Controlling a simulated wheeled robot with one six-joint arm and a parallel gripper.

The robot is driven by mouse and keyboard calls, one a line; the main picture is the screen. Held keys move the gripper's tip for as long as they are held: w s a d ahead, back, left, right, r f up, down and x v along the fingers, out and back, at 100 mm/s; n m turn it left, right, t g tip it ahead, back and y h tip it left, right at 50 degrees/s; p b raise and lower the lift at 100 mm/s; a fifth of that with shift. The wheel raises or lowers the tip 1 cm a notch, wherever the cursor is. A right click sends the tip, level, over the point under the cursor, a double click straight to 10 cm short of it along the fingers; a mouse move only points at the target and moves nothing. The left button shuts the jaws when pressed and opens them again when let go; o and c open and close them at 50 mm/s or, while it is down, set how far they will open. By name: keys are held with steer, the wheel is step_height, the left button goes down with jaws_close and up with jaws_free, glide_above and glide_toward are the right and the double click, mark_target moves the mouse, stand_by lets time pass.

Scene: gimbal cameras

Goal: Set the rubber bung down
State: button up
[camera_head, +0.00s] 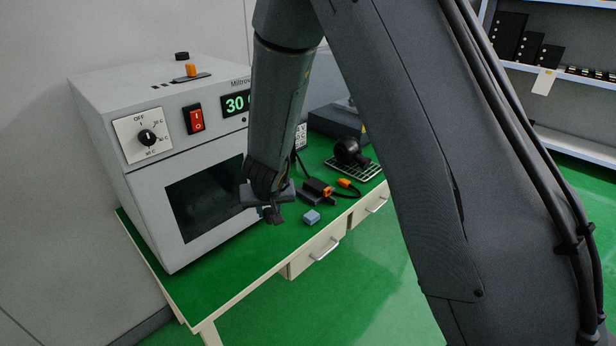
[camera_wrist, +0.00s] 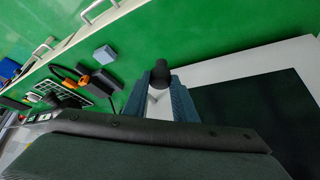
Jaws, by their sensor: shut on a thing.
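The rubber bung (camera_wrist: 160,76) is a small black cylinder between the fingertips of my gripper (camera_wrist: 160,96) in the wrist view. In the head view my gripper (camera_head: 270,207) hangs in front of the oven's dark window, over the green bench (camera_head: 222,287), and is shut. The bung shows there only as a dark piece at the fingertips, hard to tell from the fingers. The bung appears to be held above the bench top; the exact gap cannot be told.
A white oven (camera_head: 118,200) stands close behind my gripper. A small blue-grey block (camera_head: 311,216) lies to the right, near the black and orange connectors (camera_head: 318,189). A black round item (camera_head: 347,151) is on a wire grid further right. Bare green bench lies in front.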

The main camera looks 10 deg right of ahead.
mark_target(270, 223)
step_height(270, 223, down, 5)
steer(key=shift+r+b, duration=0.1)
steer(key=shift+b, duration=0.9)
steer(key=shift+f, duration=2.35)
steer(key=shift+f+b, duration=0.1)
steer(key=shift+b, duration=0.2)
steer(key=o, duration=1)
